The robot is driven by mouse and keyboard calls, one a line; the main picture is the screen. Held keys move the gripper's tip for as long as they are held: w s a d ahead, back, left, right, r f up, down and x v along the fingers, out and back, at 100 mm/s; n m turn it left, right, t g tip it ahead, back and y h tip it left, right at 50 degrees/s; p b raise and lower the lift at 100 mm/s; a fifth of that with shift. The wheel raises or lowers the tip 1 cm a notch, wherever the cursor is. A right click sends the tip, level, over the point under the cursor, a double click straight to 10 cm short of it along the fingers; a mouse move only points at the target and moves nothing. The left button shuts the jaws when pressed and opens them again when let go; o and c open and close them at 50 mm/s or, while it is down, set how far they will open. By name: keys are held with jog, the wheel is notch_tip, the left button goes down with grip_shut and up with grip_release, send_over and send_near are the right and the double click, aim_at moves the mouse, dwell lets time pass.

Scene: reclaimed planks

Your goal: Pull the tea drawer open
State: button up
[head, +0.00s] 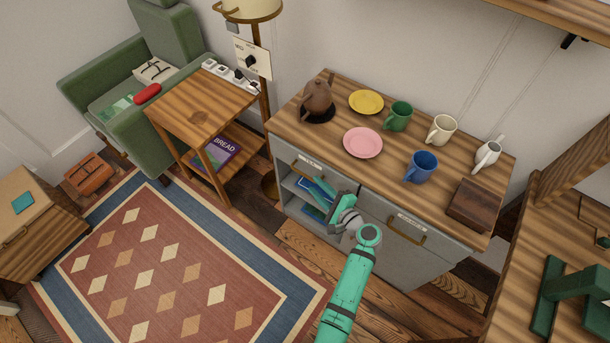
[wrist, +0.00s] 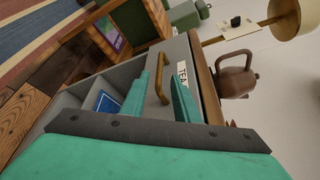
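The tea drawer (head: 294,158) is at the upper left of the grey cabinet and looks shut. Its brass handle (head: 307,172) and white TEA label (wrist: 183,74) show; the handle (wrist: 155,82) is clear in the wrist view. My gripper (head: 333,208) is in front of the cabinet, near the drawer. In the wrist view my gripper (wrist: 160,98) is open, with one teal finger on each side of the handle in the picture. I see no contact, and the remaining distance to the handle is hard to judge.
A second drawer front (head: 380,215) with a brass handle is on the right. The wooden cabinet top (head: 330,142) carries a brown teapot, plates and several mugs. A side table (head: 200,105) stands left.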

aim_at(308, 178)
jog(key=x, duration=0.8)
grip_shut()
